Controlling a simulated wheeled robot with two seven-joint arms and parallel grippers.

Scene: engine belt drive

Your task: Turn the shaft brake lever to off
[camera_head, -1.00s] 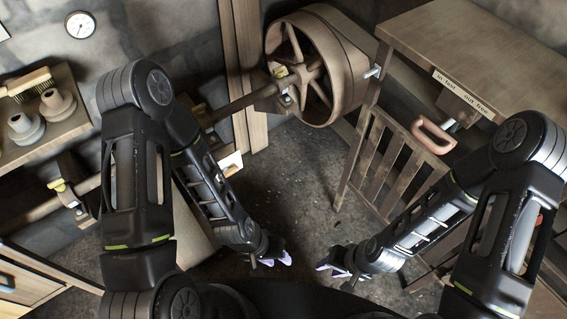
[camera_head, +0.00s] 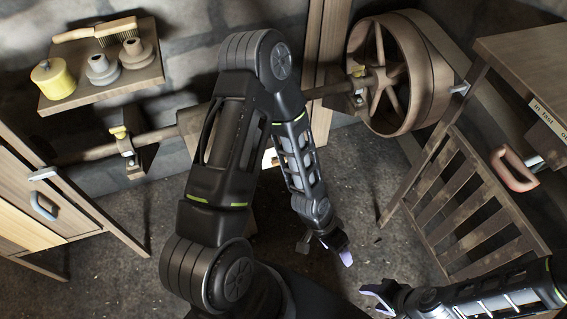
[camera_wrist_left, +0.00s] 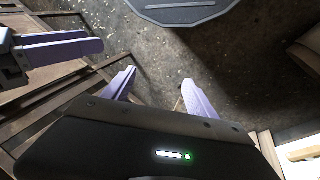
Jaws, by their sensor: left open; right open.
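A line shaft (camera_head: 90,152) runs along the wall to a large spoked wheel (camera_head: 408,75). Bearing brackets with yellow tops (camera_head: 124,142) hold it. A pale plate (camera_head: 269,158) shows below the shaft, mostly hidden behind my left arm. I cannot tell which part is the shaft brake lever. My left gripper (camera_head: 338,250) is open and empty over the floor; its spread fingers also show in the left wrist view (camera_wrist_left: 158,88). My right gripper (camera_head: 376,298) is open and empty, low and close to the left one.
A wooden bench (camera_head: 525,50) with a red loop handle (camera_head: 514,169) and a partly cut-off label stands at right, above a slatted panel (camera_head: 465,200). A wall shelf (camera_head: 90,97) holds a brush, a yellow pot and two grey pieces. A wooden cabinet (camera_head: 25,195) stands at left.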

